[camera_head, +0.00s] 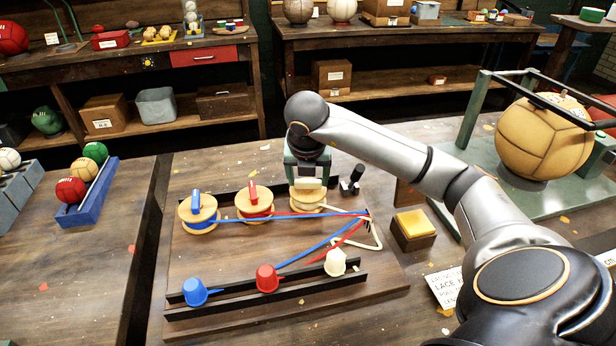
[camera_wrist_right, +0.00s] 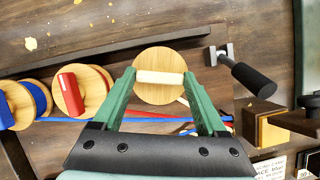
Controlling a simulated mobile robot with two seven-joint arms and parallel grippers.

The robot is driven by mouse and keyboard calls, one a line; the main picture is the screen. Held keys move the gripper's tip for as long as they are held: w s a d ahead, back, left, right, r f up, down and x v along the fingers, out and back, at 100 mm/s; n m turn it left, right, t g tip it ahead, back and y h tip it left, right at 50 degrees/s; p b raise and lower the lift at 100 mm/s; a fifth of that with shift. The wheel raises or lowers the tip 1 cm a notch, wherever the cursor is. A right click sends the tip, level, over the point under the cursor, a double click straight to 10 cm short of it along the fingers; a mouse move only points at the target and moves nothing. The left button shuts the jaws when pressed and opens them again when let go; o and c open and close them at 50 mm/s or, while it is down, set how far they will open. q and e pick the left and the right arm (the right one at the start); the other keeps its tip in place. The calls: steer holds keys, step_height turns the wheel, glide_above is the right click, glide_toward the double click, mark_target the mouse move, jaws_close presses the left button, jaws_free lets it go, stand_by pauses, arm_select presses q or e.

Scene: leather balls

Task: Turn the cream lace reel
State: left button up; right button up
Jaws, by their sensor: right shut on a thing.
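The cream lace reel (camera_head: 308,204) is the rightmost of three wooden reels on the board (camera_head: 225,252). In the right wrist view its round wooden top (camera_wrist_right: 160,58) carries a cream bar handle (camera_wrist_right: 160,77), which lies crosswise between the green fingers. My right gripper (camera_head: 307,184) is over this reel from above and shut on the handle. The handle hides part of the reel top. A cream lace (camera_head: 373,238) shows near the guide at the board's right, and a cream cup (camera_head: 335,262) sits at the right of the black-railed track. My left gripper is not in view.
The red-handled reel (camera_head: 254,203) and blue-handled reel (camera_head: 199,212) stand close to the left. Red (camera_head: 267,278) and blue (camera_head: 195,292) cups share the track. A black-handled lever (camera_head: 351,180) and a yellow-topped block (camera_head: 414,224) stand to the right.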

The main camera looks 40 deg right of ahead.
steer(key=shift+r, duration=0.1)
steer(key=o, duration=1.3)
steer(key=v, duration=0.5)
steer(key=shift+r, duration=0.3)
step_height(320, 180, up, 6)
steer(key=p, duration=0.3)
glide_above(307, 198)
steer(key=s+a, duration=0.1)
steer(key=s, duration=0.1)
steer(key=shift+a+r, duration=0.15)
steer(key=shift+a, duration=0.25)
